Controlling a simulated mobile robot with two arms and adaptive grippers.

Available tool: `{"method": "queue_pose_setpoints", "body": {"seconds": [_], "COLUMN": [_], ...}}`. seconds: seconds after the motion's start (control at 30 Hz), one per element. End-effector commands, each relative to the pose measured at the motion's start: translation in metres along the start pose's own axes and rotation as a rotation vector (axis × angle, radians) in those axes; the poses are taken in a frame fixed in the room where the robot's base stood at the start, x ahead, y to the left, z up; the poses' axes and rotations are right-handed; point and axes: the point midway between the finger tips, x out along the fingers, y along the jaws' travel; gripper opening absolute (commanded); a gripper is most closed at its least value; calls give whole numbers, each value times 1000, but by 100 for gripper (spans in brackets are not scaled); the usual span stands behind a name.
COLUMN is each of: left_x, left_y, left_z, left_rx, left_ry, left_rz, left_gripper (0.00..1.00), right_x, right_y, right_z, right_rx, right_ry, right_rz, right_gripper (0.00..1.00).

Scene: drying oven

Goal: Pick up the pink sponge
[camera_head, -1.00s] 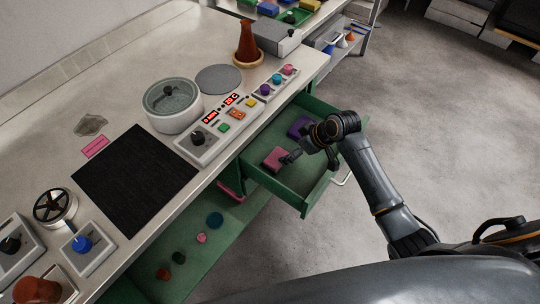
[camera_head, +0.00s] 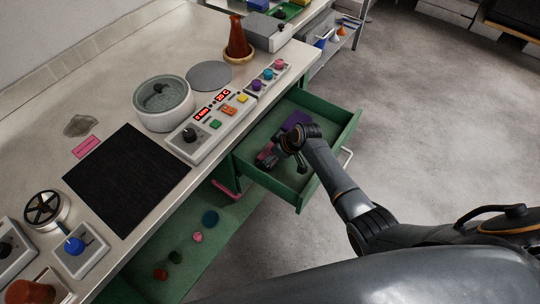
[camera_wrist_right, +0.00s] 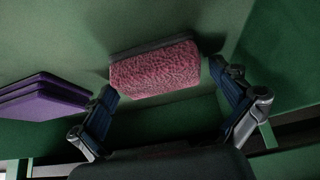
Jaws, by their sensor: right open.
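The pink sponge (camera_head: 264,154) lies in the open green drawer (camera_head: 338,138), partly covered by my right gripper in the head view. In the right wrist view the sponge (camera_wrist_right: 155,72) shows whole, with a rough pink face and a dark strip along its far edge. My right gripper (camera_head: 283,163) is over the drawer, pointing down into it. Its two fingers (camera_wrist_right: 165,86) are spread, one on either side of the sponge's near part. Gaps seem to remain beside the sponge, but I cannot tell how near in depth the tips are. My left gripper is out of view.
A purple stacked item (camera_head: 297,120) lies in the drawer beside the sponge, also at left in the right wrist view (camera_wrist_right: 45,97). The drawer walls surround the gripper. The counter carries a control panel (camera_head: 215,122) and a pot (camera_head: 163,104). A lower green shelf holds small items.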

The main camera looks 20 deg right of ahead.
Motion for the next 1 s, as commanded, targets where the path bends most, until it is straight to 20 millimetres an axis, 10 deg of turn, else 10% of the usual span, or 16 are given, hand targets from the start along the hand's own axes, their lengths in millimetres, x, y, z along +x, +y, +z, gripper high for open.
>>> {"method": "queue_pose_setpoints", "body": {"seconds": [0.17, 0.37, 1.0], "left_x": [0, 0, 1], "left_y": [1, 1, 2], "left_z": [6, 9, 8], "left_rx": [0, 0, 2], "left_ry": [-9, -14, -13], "left_rz": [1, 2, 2], "left_gripper": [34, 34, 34], "right_x": [0, 0, -23], "right_y": [0, 0, 2], "right_z": [0, 0, -14], "right_rx": [0, 0, -4], "right_ry": [1, 0, 3], "right_rz": [1, 1, 4], "right_gripper": [100, 63, 63]}}
